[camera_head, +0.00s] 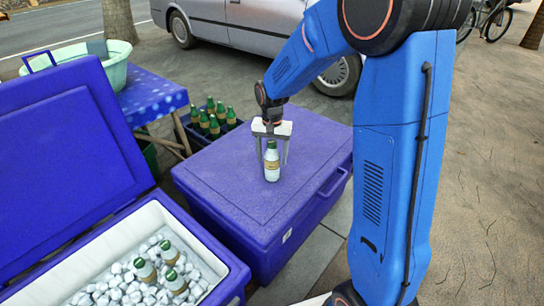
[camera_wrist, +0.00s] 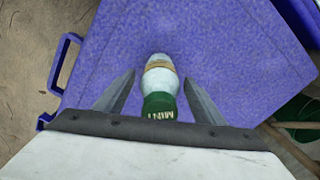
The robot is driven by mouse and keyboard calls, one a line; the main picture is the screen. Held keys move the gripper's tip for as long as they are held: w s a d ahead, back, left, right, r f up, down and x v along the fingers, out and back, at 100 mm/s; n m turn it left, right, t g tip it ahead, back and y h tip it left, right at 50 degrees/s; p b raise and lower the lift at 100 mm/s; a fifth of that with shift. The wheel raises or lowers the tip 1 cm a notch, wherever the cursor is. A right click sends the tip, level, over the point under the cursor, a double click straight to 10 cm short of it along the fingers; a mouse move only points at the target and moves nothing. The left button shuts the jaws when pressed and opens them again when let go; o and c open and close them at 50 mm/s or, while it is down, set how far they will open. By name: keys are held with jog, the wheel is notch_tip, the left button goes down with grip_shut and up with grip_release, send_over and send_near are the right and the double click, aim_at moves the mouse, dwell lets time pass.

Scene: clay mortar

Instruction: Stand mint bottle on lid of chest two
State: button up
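The mint bottle (camera_head: 272,165) is pale with a green cap and stands upright on the closed purple lid (camera_head: 225,185) of a chest. In the wrist view the bottle (camera_wrist: 160,80) shows "MINT" on its green cap and sits between the two fingers, with a visible gap on each side. My gripper (camera_head: 271,155) is above and around the bottle, open, with its fingers apart from it. The lid (camera_wrist: 215,50) fills most of the wrist view behind the bottle. No chest number is legible.
An open chest (camera_head: 205,250) at the lower left holds ice and several similar bottles (camera_head: 172,280). Its raised lid (camera_head: 60,165) stands at left. A crate of green bottles (camera_head: 212,120) and a table (camera_head: 150,95) with a basin stand behind. The lid around the bottle is clear.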

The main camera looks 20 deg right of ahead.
jog(key=shift+r, duration=0.1)
notch_tip(320, 180, up, 12)
jog(key=shift+f, duration=0.1)
jog(key=shift+s+r, duration=0.2)
jog(key=shift+r, duration=0.1)
jog(key=s+d+r+n+t, duration=0.1)
jog(key=s+d+n, duration=0.1)
jog(key=s, duration=0.9)
jog(key=s+d+r+n+t, duration=0.1)
jog(key=s+d+n+t, duration=0.1)
jog(key=s, duration=0.8)
jog(key=s+d+r+n+t, duration=0.1)
jog(key=s+d+r, duration=0.1)
jog(key=s, duration=0.9)
jog(key=shift+s+d+n+t, duration=0.3)
jog(key=shift+d+n+t, duration=0.1)
jog(key=shift+d, duration=0.1)
